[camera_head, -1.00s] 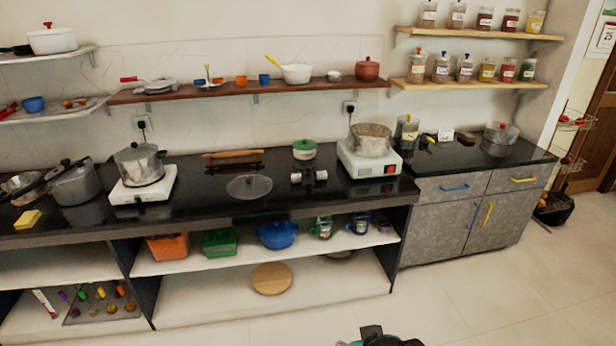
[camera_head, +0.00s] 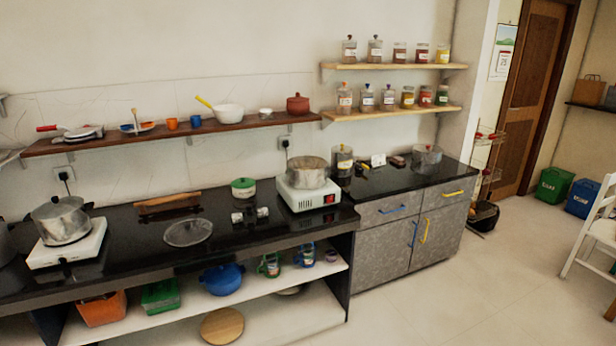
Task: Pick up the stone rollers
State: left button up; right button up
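No object is clearly identifiable as the stone rollers. A small pale and dark object (camera_head: 249,215), seemingly with rounded ends, lies on the black countertop (camera_head: 130,240) between a green-lidded pot and the front edge; it is too small to tell if it is the rollers. A wooden rolling pin (camera_head: 168,199) lies on a dark board or stand further left near the wall. Neither of my grippers is in view.
A lidded pot (camera_head: 61,222) stands on a white stove at left; another pot (camera_head: 307,172) sits on a white cooker (camera_head: 308,196). A glass lid (camera_head: 188,233) and the green-lidded pot (camera_head: 243,188) are near the small object. Open floor (camera_head: 450,290) lies at right.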

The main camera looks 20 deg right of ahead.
aim_at(261, 213)
jog(key=i+l+u, duration=0.4)
jog(key=i+l, duration=0.35)
jog(key=i+j, duration=0.05)
jog(key=i, duration=0.05)
